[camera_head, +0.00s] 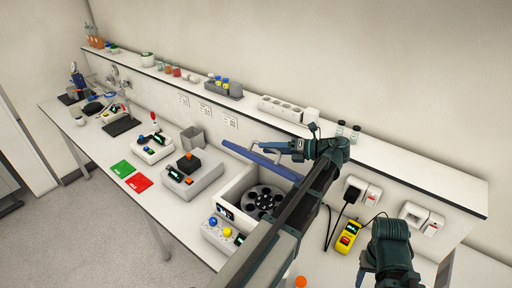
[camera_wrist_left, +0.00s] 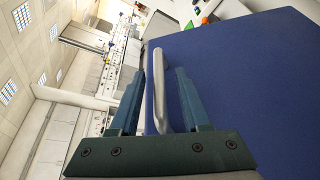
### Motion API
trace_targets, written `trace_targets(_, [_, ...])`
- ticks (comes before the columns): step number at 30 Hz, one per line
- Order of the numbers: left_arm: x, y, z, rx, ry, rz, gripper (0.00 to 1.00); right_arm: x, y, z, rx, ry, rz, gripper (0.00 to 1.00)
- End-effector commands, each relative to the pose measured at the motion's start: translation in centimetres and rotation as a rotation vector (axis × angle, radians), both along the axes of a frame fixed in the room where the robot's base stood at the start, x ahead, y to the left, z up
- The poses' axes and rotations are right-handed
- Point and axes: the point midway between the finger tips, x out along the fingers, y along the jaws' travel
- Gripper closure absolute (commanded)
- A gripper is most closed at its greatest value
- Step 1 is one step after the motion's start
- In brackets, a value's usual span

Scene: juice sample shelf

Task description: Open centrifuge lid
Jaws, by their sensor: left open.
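The centrifuge is a white box (camera_head: 226,199) with an open top, and its dark round rotor (camera_head: 262,202) shows inside. Its blue lid (camera_head: 262,161) stands raised at the back of the box; it fills much of the left wrist view (camera_wrist_left: 250,80). A pale handle (camera_wrist_left: 160,90) sticks out from the lid. My left gripper (camera_head: 287,147) is open at the raised lid, and in the left wrist view its two fingers (camera_wrist_left: 158,92) stand on either side of the handle. Whether they touch it I cannot tell. My right gripper is hidden; only part of that arm shows at the lower right.
A grey device with an orange knob (camera_head: 190,180) and a small box with blue and yellow knobs (camera_head: 222,234) stand left of the centrifuge. A yellow meter (camera_head: 347,237) lies to the right. A shelf (camera_head: 400,160) with a white rack and small bottles runs behind.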

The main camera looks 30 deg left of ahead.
Motion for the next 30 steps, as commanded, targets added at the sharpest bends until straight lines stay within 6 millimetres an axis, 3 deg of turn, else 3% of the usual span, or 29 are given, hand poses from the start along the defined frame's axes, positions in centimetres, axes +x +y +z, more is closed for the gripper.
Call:
trace_targets(11, [-0.16, 0.11, -0.19, 0.000, 0.000, -0.001, 0.55, 0.00, -0.02, -0.19, 0.000, 0.000, -0.001, 0.50])
trace_targets(18, [-0.17, 0.10, -0.19, 0.000, 0.000, -0.001, 0.98, 0.00, -0.01, -0.19, 0.000, 0.000, -0.001, 0.50])
trace_targets(19, [-0.16, 0.10, -0.20, 0.000, 0.000, -0.001, 1.00, 0.00, -0.01, -0.19, 0.000, 0.000, 0.000, 0.50])
trace_targets(30, [-0.16, 0.07, -0.19, 0.000, 0.000, -0.001, 1.00, 0.00, -0.01, -0.19, 0.000, 0.000, 0.000, 0.50])
